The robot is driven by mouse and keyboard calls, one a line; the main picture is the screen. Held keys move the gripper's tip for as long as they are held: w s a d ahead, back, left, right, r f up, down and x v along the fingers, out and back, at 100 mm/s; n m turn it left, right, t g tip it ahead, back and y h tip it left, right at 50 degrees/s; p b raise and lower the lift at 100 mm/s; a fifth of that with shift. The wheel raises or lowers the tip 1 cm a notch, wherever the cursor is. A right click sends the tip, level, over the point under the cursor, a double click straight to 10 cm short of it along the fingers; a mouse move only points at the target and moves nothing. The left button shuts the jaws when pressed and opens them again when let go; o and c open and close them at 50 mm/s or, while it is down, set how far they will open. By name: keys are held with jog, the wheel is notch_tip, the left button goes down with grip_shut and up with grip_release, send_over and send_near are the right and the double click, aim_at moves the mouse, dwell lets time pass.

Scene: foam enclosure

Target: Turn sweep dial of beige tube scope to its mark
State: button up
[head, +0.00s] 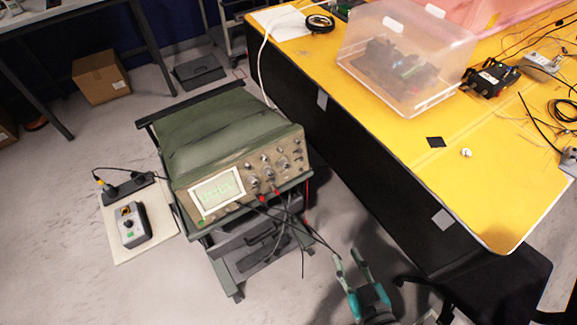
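The beige-olive tube scope (228,138) sits on a dark cart in the middle of the head view, tilted with its front panel toward me. Its lit screen (217,190) shows a green trace at the left of the panel. Several small knobs (283,162) fill the panel's right part; I cannot tell which is the sweep dial, and no mark is readable at this size. My gripper (348,257) is at the bottom, below and right of the scope. Its two fingers are apart, with nothing between them, and it is clear of the panel.
Dark leads hang from the panel's lower edge, between the scope and my gripper. A yellow-topped bench (400,135) with a clear plastic bin (405,50) stands at right. A grey control box (131,226) on a pale board lies left of the cart. Floor at lower left is clear.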

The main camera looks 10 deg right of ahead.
jog(key=w+a+r+n+y, duration=0.2)
jog(key=w+r+n, duration=0.1)
jog(key=w, duration=0.7)
jog(key=n+g+y, duration=0.1)
jog(key=n+y, duration=0.1)
jog(key=n, duration=0.1)
send_near(287, 166)
jog(key=x, duration=0.9)
jog(key=shift+w, duration=0.1)
jog(key=shift+c, duration=0.2)
grip_shut()
